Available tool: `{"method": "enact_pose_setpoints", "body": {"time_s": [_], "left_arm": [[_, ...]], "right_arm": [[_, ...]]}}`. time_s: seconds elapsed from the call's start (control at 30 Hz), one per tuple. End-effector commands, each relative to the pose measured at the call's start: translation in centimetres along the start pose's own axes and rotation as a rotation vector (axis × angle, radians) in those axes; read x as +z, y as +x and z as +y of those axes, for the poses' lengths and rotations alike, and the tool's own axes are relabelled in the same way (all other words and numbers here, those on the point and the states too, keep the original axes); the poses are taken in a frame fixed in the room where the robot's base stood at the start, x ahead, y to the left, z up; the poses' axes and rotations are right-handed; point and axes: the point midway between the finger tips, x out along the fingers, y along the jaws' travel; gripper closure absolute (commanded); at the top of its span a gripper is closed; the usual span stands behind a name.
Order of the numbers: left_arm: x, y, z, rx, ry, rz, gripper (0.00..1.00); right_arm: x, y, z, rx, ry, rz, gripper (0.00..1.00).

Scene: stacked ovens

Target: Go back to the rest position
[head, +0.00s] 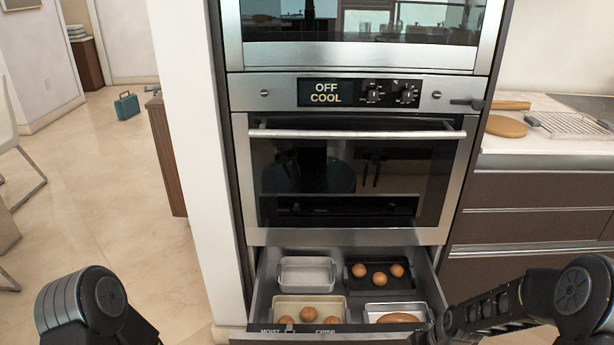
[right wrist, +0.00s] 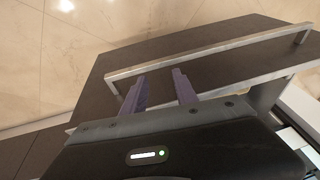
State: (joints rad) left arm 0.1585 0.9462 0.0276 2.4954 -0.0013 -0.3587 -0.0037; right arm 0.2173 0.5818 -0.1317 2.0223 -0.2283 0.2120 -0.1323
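My right gripper (right wrist: 160,84) shows in the right wrist view with its two purple-grey fingers apart and nothing between them. The fingers point toward a silver bar (right wrist: 215,52) on a dark panel; I cannot tell whether they touch it. In the head view my right arm (head: 520,300) reaches in from the lower right, beside the pulled-out drawer (head: 257,305). Its fingers are not clear there. My left arm (head: 82,305) shows at the lower left, and its gripper is out of the picture.
The open drawer holds several trays, with brown eggs (head: 379,278) and a long brown item (head: 398,318). Above it the oven (head: 350,180) is shut, its display (head: 325,93) reading OFF COOL. A counter (head: 545,145) stands at right. Floor at left is largely clear.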

Motion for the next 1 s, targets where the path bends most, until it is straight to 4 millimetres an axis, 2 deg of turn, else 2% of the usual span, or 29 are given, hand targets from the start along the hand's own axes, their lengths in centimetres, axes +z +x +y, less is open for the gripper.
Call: {"method": "enact_pose_setpoints", "body": {"time_s": [0.03, 0.17, 0.3, 0.4, 0.63, 0.67, 0.7, 1.0], "left_arm": [[0.0, 0.0, 0.0, 0.000, 0.000, 0.000, 0.62], [0.0, 0.0, 0.0, 0.000, 0.000, 0.000, 0.62], [0.0, 0.0, 0.0, 0.000, 0.000, 0.000, 0.62], [0.0, 0.0, 0.0, 0.000, 0.000, 0.000, 0.62], [0.0, 0.0, 0.0, 0.000, 0.000, 0.000, 0.62], [0.0, -1.9, 0.7, 0.000, -0.001, -0.001, 0.62], [0.0, -3.0, 1.1, 0.000, -0.001, -0.001, 0.62], [-0.1, -10.6, 4.2, 0.001, -0.003, 0.000, 0.62]], "right_arm": [[1.4, 1.2, -1.9, -0.026, 0.022, 0.003, 0.65], [5.7, 4.0, -7.0, -0.091, 0.098, 0.010, 0.65], [12.3, 5.8, -12.4, -0.148, 0.178, -0.027, 0.65], [16.9, 6.1, -15.2, -0.173, 0.204, -0.076, 0.65], [26.2, 5.7, -19.9, -0.227, 0.173, -0.252, 0.65], [24.9, 3.7, -19.9, -0.224, 0.177, -0.235, 0.65], [24.4, 2.6, -20.0, -0.223, 0.179, -0.232, 0.65], [22.1, -5.1, -20.9, -0.223, 0.181, -0.232, 0.65]]}}
